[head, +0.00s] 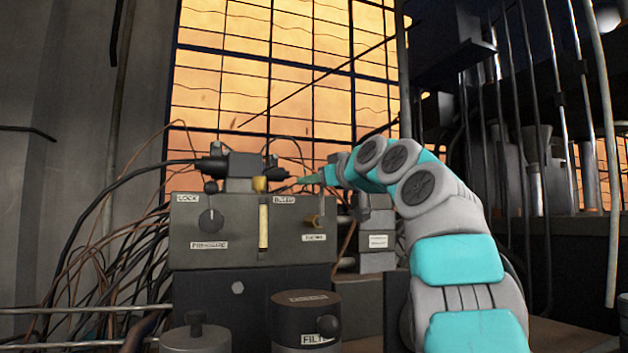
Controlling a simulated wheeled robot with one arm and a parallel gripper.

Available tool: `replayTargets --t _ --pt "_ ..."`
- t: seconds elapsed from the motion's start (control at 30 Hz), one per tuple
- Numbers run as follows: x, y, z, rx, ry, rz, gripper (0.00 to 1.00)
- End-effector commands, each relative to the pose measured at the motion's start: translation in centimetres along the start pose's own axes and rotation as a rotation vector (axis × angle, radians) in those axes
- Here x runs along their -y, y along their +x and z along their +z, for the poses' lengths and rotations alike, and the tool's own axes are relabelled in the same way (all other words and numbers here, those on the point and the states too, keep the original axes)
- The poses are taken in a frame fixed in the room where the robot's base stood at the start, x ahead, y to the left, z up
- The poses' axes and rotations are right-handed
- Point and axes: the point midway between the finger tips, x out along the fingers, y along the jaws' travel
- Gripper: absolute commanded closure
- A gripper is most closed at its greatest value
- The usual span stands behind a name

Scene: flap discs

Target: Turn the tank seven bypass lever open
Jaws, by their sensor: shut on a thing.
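A grey control box (215,253) stands left of centre, with a dial (211,221) marked LOCK and PRESSURE, a pale upright gauge strip (263,228) and a small brass knob (313,221) on its front. No label naming tank seven or a bypass is readable. My arm reaches in from the lower right. My gripper (304,180) points left just above the box's right top edge, beside a dark fitting (272,174). Its fingers are shut on a small part there, too small and covered to make out. The position of any lever cannot be told.
Several loose cables (88,255) hang left of the box. A dark cylinder (306,318) marked FILTER and a grey capped canister (195,335) stand in front. Grey blocks (377,242) stand close right of the box. Upright pipes (590,130) rise at the right.

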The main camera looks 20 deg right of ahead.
Motion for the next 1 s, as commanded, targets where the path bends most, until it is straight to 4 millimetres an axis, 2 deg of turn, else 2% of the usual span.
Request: replayTargets --t 0.03,0.3,1.0 --pt "0.02 0.0 0.0 0.0 0.0 0.0 0.71" --pt "0.02 0.01 0.02 0.001 0.0 0.0 1.0" --pt "0.04 0.01 0.03 0.001 0.0 -0.001 1.0"
